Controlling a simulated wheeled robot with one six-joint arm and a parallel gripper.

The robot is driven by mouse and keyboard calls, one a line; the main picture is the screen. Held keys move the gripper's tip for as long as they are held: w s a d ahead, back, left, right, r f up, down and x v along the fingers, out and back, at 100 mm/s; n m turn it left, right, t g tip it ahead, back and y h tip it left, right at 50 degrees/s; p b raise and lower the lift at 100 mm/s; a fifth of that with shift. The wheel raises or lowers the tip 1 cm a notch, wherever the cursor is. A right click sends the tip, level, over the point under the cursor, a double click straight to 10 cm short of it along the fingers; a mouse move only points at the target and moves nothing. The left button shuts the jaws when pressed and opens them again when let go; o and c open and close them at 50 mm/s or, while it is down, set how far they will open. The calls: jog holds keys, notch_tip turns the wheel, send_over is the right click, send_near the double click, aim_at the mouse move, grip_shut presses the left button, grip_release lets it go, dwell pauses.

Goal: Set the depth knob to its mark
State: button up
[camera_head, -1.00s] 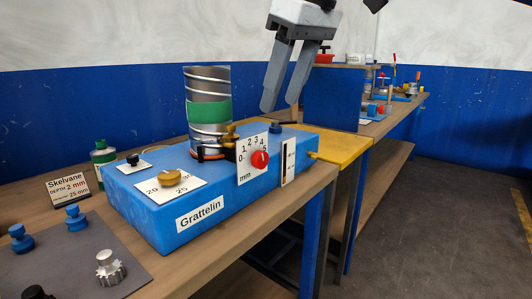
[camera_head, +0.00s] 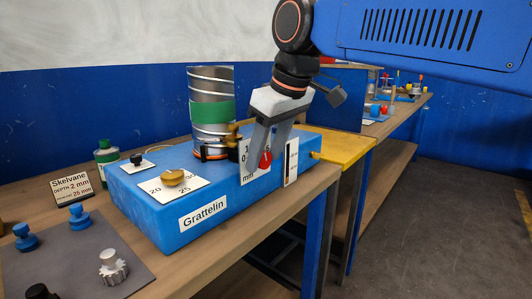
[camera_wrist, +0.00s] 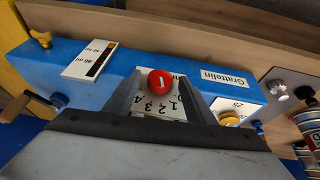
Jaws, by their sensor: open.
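The red knob (camera_head: 265,160) sits on a white dial plate (camera_head: 246,176) numbered in mm, on the front of the blue Grattelin machine (camera_head: 150,208). My gripper (camera_head: 261,171) is open at the dial, and its fingers partly hide the plate. In the wrist view the red knob (camera_wrist: 161,82) lies between the two spread fingertips (camera_wrist: 163,78), with a gap visible on its sides. A short white line shows on the knob; which number it points to is unclear. A card (camera_head: 72,188) reads "Skelvane, depth 2 mm" and 25 mm.
A brass knob (camera_head: 173,178) on a second scale sits on the machine's left top. A metal duct (camera_head: 211,100) with a green band stands behind it. A narrow gauge plate (camera_head: 291,161) is just right of the dial. A grey mat (camera_head: 75,262) holds loose parts.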

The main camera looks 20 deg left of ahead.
jog(key=c, duration=1.1)
jog(key=shift+o, duration=0.2)
jog(key=shift+w, duration=0.1)
jog(key=shift+w+d+g+y, duration=0.1)
jog(key=shift+w+g+y, duration=0.15)
jog(key=shift+g, duration=0.65)
jog(key=shift+w+d+f+m+g+y, duration=0.1)
jog(key=shift+m+g+y, duration=0.25)
jog(key=shift+g, duration=0.45)
jog(key=shift+f+m+g+y, duration=0.1)
jog(key=shift+m+g+y, duration=0.25)
jog(key=shift+g, duration=0.45)
jog(key=o, duration=1.1)
jog(key=shift+c, duration=0.2)
